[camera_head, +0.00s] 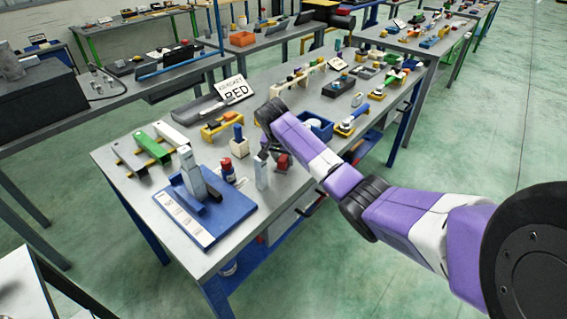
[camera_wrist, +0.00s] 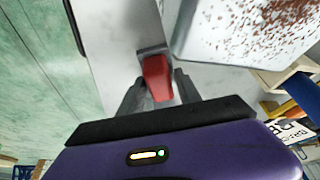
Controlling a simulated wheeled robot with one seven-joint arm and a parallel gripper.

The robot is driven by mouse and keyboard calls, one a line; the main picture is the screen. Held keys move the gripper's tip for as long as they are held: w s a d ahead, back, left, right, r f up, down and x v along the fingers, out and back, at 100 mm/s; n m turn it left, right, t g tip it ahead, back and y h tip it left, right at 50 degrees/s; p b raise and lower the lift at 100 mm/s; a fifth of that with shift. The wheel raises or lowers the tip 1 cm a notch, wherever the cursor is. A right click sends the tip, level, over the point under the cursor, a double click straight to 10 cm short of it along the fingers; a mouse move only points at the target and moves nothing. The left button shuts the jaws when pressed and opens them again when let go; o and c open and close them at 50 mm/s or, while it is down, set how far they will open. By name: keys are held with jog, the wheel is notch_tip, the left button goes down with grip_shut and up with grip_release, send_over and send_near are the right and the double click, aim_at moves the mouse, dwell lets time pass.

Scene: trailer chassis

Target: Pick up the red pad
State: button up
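The red pad (camera_wrist: 157,77) shows in the middle of the wrist view, with a grey part at its far end. It also shows in the head view as a small red block (camera_head: 282,161) on the grey table, just below the end of my arm. My gripper (camera_wrist: 158,88) is open, with one dark finger on each side of the red pad. Narrow gaps seem to show between the fingers and the pad; contact is hard to tell. In the head view my gripper (camera_head: 268,150) is partly hidden by its own wrist.
A grey upright block (camera_head: 261,172) and a white block with a blue top (camera_head: 239,144) stand close by. A blue tray (camera_head: 218,212) lies at the near left, and a blue bin (camera_head: 316,127) stands behind my wrist.

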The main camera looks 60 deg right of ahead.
aim_at(284, 156)
grip_shut()
jog(key=shift+r, duration=0.15)
notch_tip(284, 156, up, 20)
dwell(0.4)
